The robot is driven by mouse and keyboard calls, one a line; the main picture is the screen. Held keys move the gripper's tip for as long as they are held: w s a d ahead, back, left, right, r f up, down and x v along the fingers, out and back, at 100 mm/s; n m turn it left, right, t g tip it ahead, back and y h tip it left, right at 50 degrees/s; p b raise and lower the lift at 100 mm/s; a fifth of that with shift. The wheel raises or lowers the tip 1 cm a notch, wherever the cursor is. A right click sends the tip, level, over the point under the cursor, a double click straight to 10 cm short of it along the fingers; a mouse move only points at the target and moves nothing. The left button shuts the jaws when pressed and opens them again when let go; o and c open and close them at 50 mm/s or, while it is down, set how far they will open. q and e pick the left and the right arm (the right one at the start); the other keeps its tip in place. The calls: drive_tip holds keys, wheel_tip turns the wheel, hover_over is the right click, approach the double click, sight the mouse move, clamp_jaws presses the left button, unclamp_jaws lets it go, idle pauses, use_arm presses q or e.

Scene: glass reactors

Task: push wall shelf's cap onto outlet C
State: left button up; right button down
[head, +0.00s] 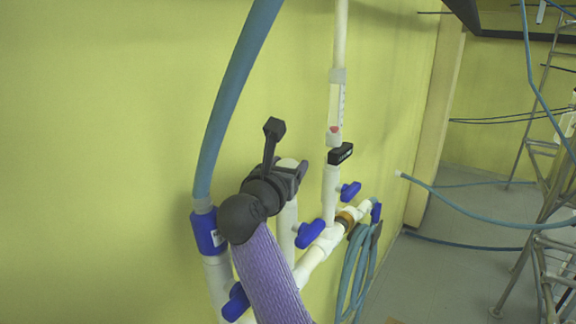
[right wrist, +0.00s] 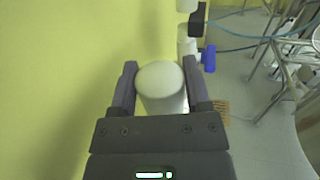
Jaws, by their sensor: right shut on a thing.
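My right gripper (head: 298,170) is shut on a white round-topped cap (head: 287,162). In the right wrist view the cap (right wrist: 161,84) sits between the two fingers (right wrist: 160,92). Directly below the gripper in the head view, a white upright pipe stub (head: 287,232) rises from the white pipework; I take it for outlet C, though no letter is legible. The cap is in line with this stub, but the gripper hides where they meet, so I cannot tell how far the cap is on. My left gripper is out of view.
A thick blue hose (head: 232,100) runs into a blue fitting (head: 208,232) left of the gripper. A flow meter pipe (head: 336,110) with a black block (head: 341,153) stands close right. Blue valve handles (head: 310,233) stick out below. The yellow wall is close behind.

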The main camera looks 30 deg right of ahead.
drive_tip(key=shift+f, duration=0.2)
drive_tip(key=shift+f+b, duration=0.5)
unclamp_jaws()
drive_tip(key=b+v, duration=0.4)
drive_tip(key=v, duration=0.5)
drive_tip(key=shift+s+a, duration=0.2)
drive_tip(key=shift+s, duration=0.2)
drive_tip(key=shift+r, duration=0.15)
